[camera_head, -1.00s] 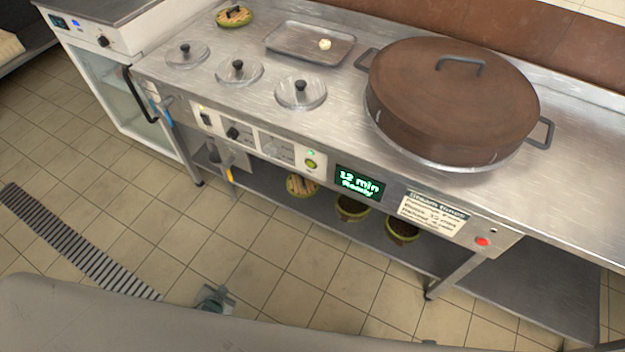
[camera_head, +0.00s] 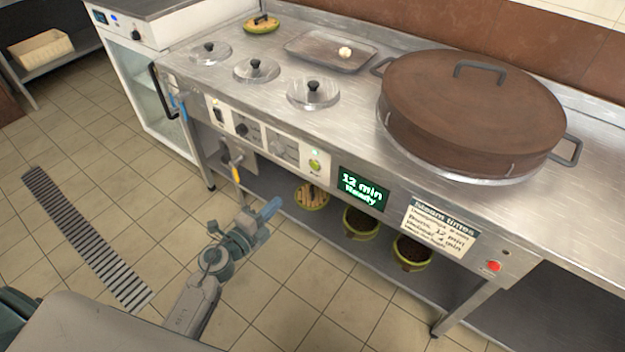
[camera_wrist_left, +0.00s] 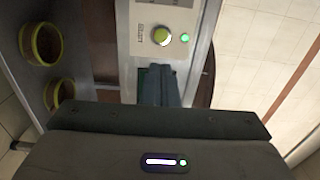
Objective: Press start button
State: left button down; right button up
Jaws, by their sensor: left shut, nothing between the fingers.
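The start button (camera_head: 315,165) is a round yellow-green knob on the front panel of the steel counter (camera_head: 350,120), with a small lit green lamp above it. Left of the "12 min Ready" display (camera_head: 361,188), it stands clear of any gripper. In the left wrist view the button (camera_wrist_left: 161,36) shows just beyond the fingertips, with its green lamp at its right. My left gripper (camera_head: 268,209) is shut and empty, in front of the counter and lower left of the button in the head view. Its fingers show in the left wrist view (camera_wrist_left: 158,84). My right gripper is out of view.
A big brown lidded pot (camera_head: 470,110) stands on the counter. A red button (camera_head: 494,266) is at the panel's right end. Pots with yellow-green rims (camera_head: 362,222) stand on the lower shelf. The tiled floor (camera_head: 130,190) in front is free.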

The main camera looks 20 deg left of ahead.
pick_arm(q)
jog(key=shift+d+r, duration=0.15)
send_near(314, 166)
jog(key=x, duration=0.6)
jog(key=shift+w, duration=0.15)
jog(key=shift+w+d, duration=0.1)
jog(key=shift+w, duration=0.2)
